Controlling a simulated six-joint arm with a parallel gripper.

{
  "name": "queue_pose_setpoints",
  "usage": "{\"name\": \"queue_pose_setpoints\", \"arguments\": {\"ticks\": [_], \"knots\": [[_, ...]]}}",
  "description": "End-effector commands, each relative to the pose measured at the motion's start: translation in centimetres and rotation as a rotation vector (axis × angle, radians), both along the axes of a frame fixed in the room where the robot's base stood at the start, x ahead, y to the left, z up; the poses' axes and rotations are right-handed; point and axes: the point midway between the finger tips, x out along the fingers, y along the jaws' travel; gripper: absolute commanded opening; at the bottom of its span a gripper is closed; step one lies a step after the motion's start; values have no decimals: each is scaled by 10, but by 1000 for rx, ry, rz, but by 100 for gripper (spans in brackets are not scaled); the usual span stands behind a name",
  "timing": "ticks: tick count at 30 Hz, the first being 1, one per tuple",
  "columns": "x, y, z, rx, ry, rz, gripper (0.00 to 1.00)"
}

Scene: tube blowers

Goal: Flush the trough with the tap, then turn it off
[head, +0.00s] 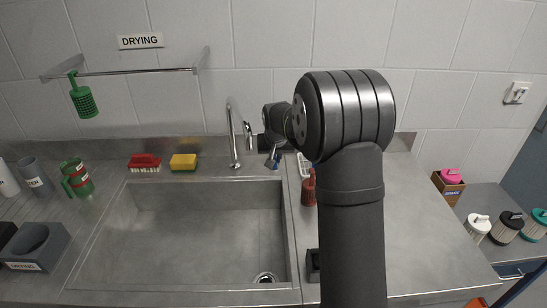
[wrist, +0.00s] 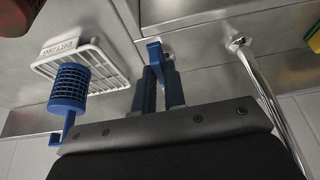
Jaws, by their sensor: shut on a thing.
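The steel trough (head: 205,225) is sunk into the worktop, with a round drain (head: 265,278) at its lower right. The chrome tap (head: 232,135) stands behind it with its spout curving over. I see no stream of water under the spout. The tap also shows in the wrist view (wrist: 268,95). Beside its base is a small blue lever (wrist: 154,50) on a metal fitting. My gripper (wrist: 160,78) is shut on this lever, its two fingers close on either side. In the head view my gripper (head: 274,157) is small and partly hidden behind my arm, right of the tap.
A red brush (head: 144,162) and a yellow sponge (head: 183,162) lie behind the trough. A white rack (head: 304,165) and a red strainer-like item (head: 308,190) stand to the right. A blue mesh cylinder (wrist: 70,85) is near my gripper. A rail (head: 135,71) holds a green strainer (head: 84,100).

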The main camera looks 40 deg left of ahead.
Motion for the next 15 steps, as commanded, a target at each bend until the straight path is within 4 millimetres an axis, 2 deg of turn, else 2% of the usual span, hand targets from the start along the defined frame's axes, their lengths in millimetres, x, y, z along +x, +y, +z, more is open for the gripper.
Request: {"name": "queue_pose_setpoints", "arguments": {"ticks": [6,7,10,15], "knots": [[0,-1,0,-2,-1,2,0],[0,-1,0,-2,-2,2,12],[0,-1,0,-1,-1,1,32],[0,0,0,-1,-1,1,33]]}}
